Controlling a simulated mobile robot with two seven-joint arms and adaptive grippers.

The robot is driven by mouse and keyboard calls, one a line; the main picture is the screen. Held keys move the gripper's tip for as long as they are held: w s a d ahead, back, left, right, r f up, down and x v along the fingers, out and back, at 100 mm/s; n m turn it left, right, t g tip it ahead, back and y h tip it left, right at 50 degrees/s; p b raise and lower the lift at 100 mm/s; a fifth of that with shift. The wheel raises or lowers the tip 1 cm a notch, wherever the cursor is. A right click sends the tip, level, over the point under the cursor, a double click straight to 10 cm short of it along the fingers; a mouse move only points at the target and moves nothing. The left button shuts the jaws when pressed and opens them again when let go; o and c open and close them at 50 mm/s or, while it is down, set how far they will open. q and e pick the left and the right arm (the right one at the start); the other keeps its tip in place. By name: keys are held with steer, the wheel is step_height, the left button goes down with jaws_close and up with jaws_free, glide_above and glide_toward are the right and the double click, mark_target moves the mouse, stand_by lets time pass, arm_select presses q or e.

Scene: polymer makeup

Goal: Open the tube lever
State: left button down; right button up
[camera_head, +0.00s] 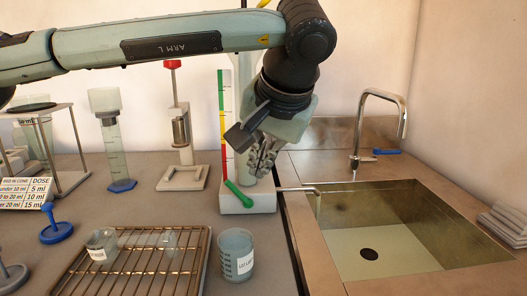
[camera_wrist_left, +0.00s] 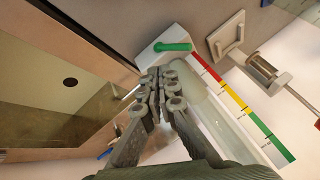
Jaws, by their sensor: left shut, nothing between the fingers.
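The green lever (camera_head: 238,194) sits on the front of a white base block (camera_head: 262,199) and slants down to the right. It also shows in the left wrist view (camera_wrist_left: 173,47). A clear tube (camera_head: 245,75) stands on the block, with a green, yellow and red scale strip (camera_head: 224,120) beside it. A thin metal spout (camera_head: 298,189) runs from the block toward the sink. My left gripper (camera_head: 258,168) points down in front of the tube, just above and behind the lever. Its fingers (camera_wrist_left: 162,82) are shut, empty and apart from the lever. The gripper hides part of the tube.
A sink (camera_head: 400,235) with a tap (camera_head: 357,130) is at the right. A beaker (camera_head: 236,254) stands in front of the block, beside a wire rack (camera_head: 150,262) holding a small beaker (camera_head: 102,246). A metal-and-white stand (camera_head: 182,178) and a tall cylinder (camera_head: 115,150) are at the left.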

mark_target(238, 190)
arm_select(q)
steer(key=w+a+f, duration=0.2)
steer(key=f, duration=0.1)
steer(key=w+a+f, duration=0.1)
steer(key=w+f, duration=0.1)
steer(key=shift+w+a+f, duration=0.15)
steer(key=shift+w+a, duration=0.05)
steer(key=shift+w, duration=0.05)
arm_select(e)
steer(key=shift+w+f, duration=0.1)
steer(key=shift+f, duration=0.35)
arm_select(q)
steer(key=shift+w, duration=0.15)
